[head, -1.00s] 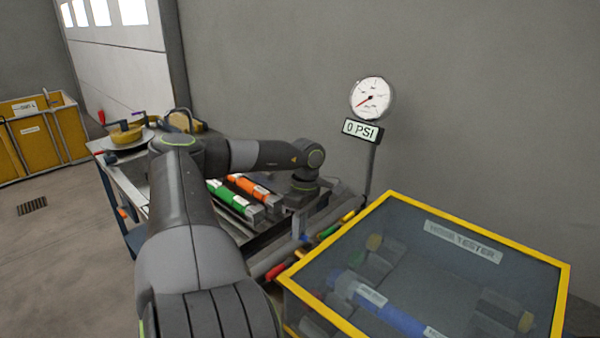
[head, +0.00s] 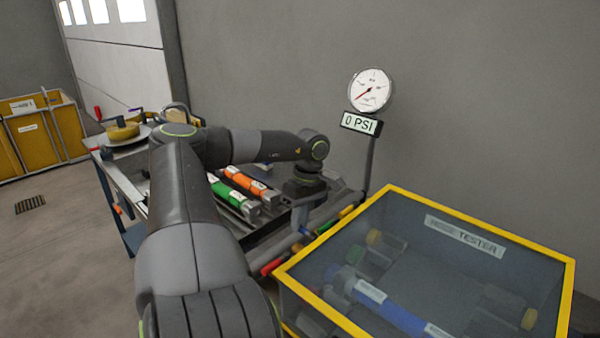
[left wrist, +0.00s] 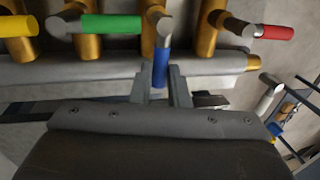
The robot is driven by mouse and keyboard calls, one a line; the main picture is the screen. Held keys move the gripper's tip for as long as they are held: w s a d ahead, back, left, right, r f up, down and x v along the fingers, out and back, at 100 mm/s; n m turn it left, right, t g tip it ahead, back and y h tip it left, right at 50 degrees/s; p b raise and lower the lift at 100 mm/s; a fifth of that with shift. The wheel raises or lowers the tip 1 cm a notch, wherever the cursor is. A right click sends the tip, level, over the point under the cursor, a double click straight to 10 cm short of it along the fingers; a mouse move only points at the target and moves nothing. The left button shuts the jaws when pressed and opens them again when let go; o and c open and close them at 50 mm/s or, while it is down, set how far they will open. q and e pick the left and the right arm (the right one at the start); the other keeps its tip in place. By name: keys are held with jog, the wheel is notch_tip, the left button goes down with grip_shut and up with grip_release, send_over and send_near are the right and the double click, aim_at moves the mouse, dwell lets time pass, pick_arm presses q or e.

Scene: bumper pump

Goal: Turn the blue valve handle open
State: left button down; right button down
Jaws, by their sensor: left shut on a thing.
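The blue valve handle (left wrist: 160,68) sits between the two fingers of my left gripper (left wrist: 161,88) in the left wrist view. The gripper is shut on it. The handle points across the manifold pipe (left wrist: 110,72), toward the gripper, while the green handle (left wrist: 112,24), yellow handle (left wrist: 14,26) and red handle (left wrist: 276,32) lie roughly along the pipe. In the head view my left gripper (head: 301,222) reaches down at the row of handles, and only a small bit of blue (head: 306,234) shows there. My right gripper is not in view.
The gauge (head: 370,91) above the pipe has a sign (head: 360,124) reading 0 PSI. A yellow-framed tester box (head: 440,250) stands close on the right.

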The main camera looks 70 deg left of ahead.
pick_arm(q)
jog(key=c, duration=1.4)
grip_release()
jog(key=w+r+p, duration=0.1)
jog(key=r, duration=0.4)
jog(key=w+r+p, duration=0.1)
jog(key=r, duration=0.5)
jog(key=w+a+r+p, duration=0.1)
jog(key=r+p, duration=0.1)
jog(key=r, duration=0.4)
jog(key=shift+w+a, duration=0.1)
jog(key=shift+w, duration=0.05)
